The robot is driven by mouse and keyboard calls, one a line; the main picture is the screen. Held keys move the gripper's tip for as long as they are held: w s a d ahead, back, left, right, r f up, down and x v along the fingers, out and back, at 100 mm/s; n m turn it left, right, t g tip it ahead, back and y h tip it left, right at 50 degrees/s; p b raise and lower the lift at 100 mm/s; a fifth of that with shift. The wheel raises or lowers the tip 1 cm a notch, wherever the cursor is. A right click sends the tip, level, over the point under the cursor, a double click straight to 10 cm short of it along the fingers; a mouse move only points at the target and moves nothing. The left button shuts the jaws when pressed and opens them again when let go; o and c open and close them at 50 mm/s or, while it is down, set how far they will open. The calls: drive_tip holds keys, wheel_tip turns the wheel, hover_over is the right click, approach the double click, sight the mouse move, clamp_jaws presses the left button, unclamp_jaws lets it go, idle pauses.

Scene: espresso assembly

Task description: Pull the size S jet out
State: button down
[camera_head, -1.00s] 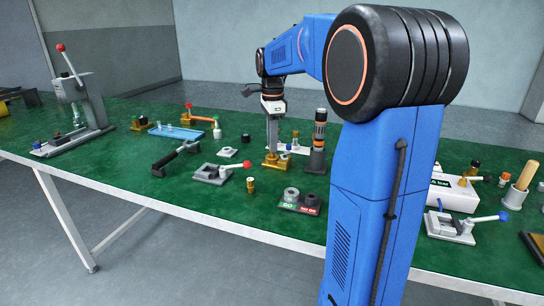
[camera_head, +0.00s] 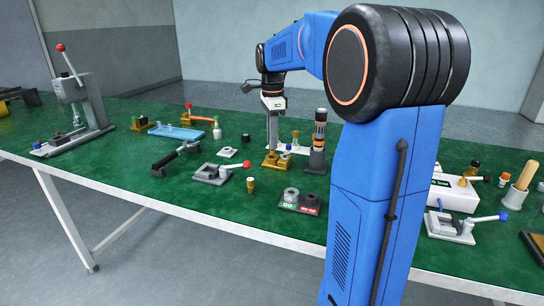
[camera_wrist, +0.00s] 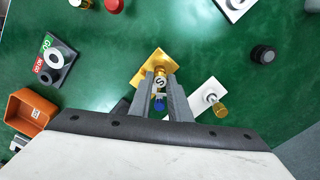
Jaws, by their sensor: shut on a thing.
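My gripper (camera_wrist: 163,100) is shut on the size S jet (camera_wrist: 160,84), a small piece with a white face marked "S". A gold plate (camera_wrist: 150,58) lies just beyond the fingertips in the wrist view. A small blue part (camera_wrist: 158,105) also shows between the fingers. In the head view, my gripper (camera_head: 272,145) points straight down over the gold block (camera_head: 277,162). The jet is hidden by the fingers there, and I cannot tell whether it is still seated in the block.
A black and orange cylinder (camera_head: 318,140) stands close right of my gripper. A white plate with a gold-tipped piece (camera_wrist: 208,95) lies beside the gold plate. A GO / NO GO gauge (camera_head: 299,203) stands in front.

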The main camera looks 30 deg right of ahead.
drive_tip(key=shift+r, duration=1.1)
drive_tip(key=shift+r, duration=0.1)
drive_tip(key=shift+r, duration=1.4)
